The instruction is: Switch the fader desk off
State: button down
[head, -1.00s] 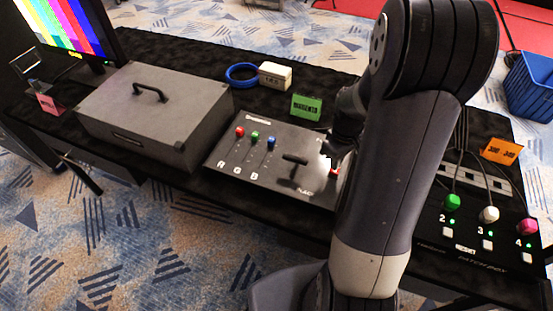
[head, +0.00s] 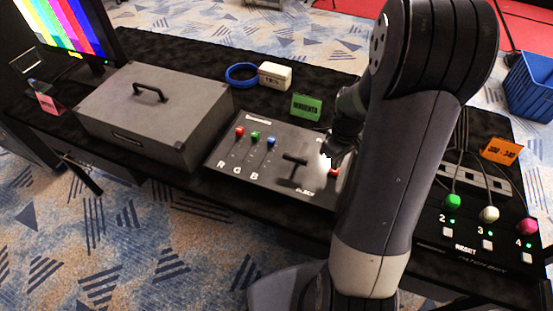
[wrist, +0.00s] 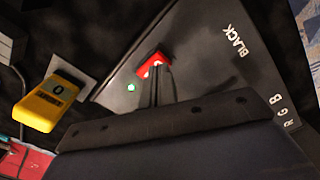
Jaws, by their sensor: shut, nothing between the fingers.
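The fader desk (head: 225,166) is a dark sloped panel with red, green and blue faders marked R, G, B and a black T-shaped handle. Its red switch (wrist: 153,62) shows in the wrist view, with a lit green lamp (wrist: 131,87) beside it. In the head view only a bit of the red switch (head: 334,172) shows beside my arm. My gripper (wrist: 157,80) is shut and empty, its fingertips at the near edge of the red switch. I cannot tell whether they touch it. My arm hides the desk's right end in the head view.
A grey lidded case (head: 150,115) stands left of the desk. Behind are a green card (head: 306,107), a white box (head: 275,76) and a blue coil (head: 241,74). A patch box (head: 470,265) with cables is at right. A yellow item (wrist: 44,104) lies near the desk.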

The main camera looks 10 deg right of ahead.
jog(key=shift+f+b, duration=0.8)
jog(key=shift+f, duration=0.25)
dwell(0.4)
jog(key=shift+r, duration=0.15)
jog(key=shift+r+p, duration=2.8)
jog(key=shift+r, duration=0.65)
jog(key=shift+f, duration=0.15)
notch_tip(320, 180, down, 7)
jog(key=b, duration=0.5)
jog(key=shift+b, duration=0.35)
